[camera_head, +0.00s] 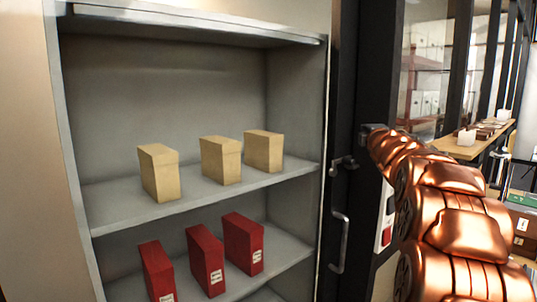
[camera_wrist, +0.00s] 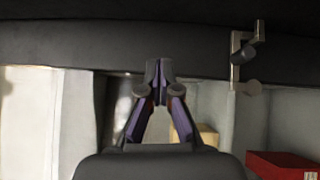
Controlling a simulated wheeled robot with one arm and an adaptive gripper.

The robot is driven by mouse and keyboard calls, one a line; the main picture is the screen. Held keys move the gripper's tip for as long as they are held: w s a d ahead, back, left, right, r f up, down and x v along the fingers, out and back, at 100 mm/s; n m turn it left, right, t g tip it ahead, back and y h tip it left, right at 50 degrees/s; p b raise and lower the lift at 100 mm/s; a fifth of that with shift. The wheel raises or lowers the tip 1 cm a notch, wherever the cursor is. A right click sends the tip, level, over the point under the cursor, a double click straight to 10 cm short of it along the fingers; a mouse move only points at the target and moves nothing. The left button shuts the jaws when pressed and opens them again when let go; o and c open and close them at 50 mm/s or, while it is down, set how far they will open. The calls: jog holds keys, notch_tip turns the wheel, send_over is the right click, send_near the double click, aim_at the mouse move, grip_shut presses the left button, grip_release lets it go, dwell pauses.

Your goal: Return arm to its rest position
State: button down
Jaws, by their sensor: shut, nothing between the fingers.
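My arm is copper-coloured and fills the right side of the head view, folded in front of the room. My gripper (camera_wrist: 160,72) shows in the middle of the wrist view, its two fingertips together and nothing between them. In the head view, a small dark part at the arm's far end is beside the cabinet's dark frame, but the fingers cannot be made out there. In the wrist view a dark bar runs across behind the fingertips; I cannot tell whether they touch it.
A grey open cabinet (camera_head: 205,205) holds three beige boxes (camera_head: 221,160) on the upper shelf and three red boxes (camera_head: 205,260) below. A metal handle (camera_head: 340,240) projects from the dark frame near my arm. A wooden counter (camera_head: 465,150) stands at the back right.

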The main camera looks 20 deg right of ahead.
jog(key=s+a+f+m+g+y, duration=0.2)
jog(key=s+a+f+m+g, duration=0.4)
jog(key=a+f, duration=0.6)
jog(key=s+a+f+m+g+y, duration=0.2)
jog(key=s+a+f+m+g, duration=0.2)
jog(key=s+a+f, duration=0.7)
jog(key=s+a+f+m+g+y, duration=0.1)
jog(key=s+a+f+g, duration=0.2)
jog(key=s+a+f, duration=0.2)
jog(key=s+a+f+m+g+y, duration=0.1)
jog(key=s+a+f+g+y, duration=0.1)
jog(key=s+a+f, duration=0.3)
jog(key=s+a+f+m+g+y, duration=0.1)
jog(key=s+a+f+g, duration=0.2)
jog(key=s+a, duration=0.7)
jog(key=s+f, duration=0.2)
jog(key=s, duration=0.5)
jog(key=shift+s+a+g+y, duration=0.25)
jog(key=shift+a+g+y, duration=0.05)
jog(key=shift+a, duration=0.1)
